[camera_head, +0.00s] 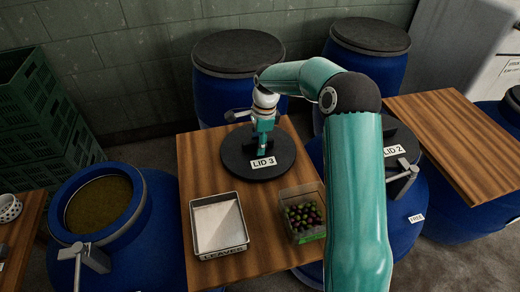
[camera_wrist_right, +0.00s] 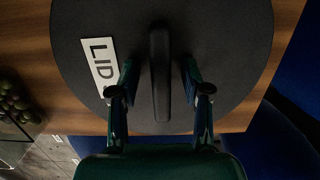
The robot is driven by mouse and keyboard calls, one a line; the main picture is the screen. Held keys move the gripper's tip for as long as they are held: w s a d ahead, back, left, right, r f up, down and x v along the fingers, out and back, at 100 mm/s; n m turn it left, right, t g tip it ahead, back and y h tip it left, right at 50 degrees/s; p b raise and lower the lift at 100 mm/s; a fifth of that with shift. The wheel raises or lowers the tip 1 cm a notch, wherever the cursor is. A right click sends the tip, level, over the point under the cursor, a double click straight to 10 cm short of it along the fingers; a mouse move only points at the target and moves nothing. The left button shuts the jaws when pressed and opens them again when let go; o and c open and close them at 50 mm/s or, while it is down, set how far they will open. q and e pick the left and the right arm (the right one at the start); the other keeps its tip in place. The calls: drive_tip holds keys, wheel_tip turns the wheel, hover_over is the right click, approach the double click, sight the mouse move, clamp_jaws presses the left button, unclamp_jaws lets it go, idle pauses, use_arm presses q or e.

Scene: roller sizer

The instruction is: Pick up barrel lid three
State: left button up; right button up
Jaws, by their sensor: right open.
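Barrel lid three (camera_head: 282,168) is a round black lid with a white "LID 3" label. It lies flat on the wooden table (camera_head: 195,170). My right gripper (camera_head: 262,150) is above the lid, pointing down. In the right wrist view the gripper (camera_wrist_right: 158,82) is open, with one finger on each side of the lid's raised bar handle (camera_wrist_right: 160,75). The lid's dark disc (camera_wrist_right: 225,60) fills most of that view. My left gripper is not in view.
A tray labelled "LEAVES" (camera_head: 196,248) and a clear box of olives (camera_head: 322,228) stand at the table's front. An open blue barrel (camera_head: 150,235) is at left. Lid 2 (camera_head: 402,135) is on a barrel at right. Closed barrels (camera_head: 212,95) stand behind. Green crates (camera_head: 35,120) are far left.

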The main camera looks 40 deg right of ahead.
clamp_jaws()
idle(0.6)
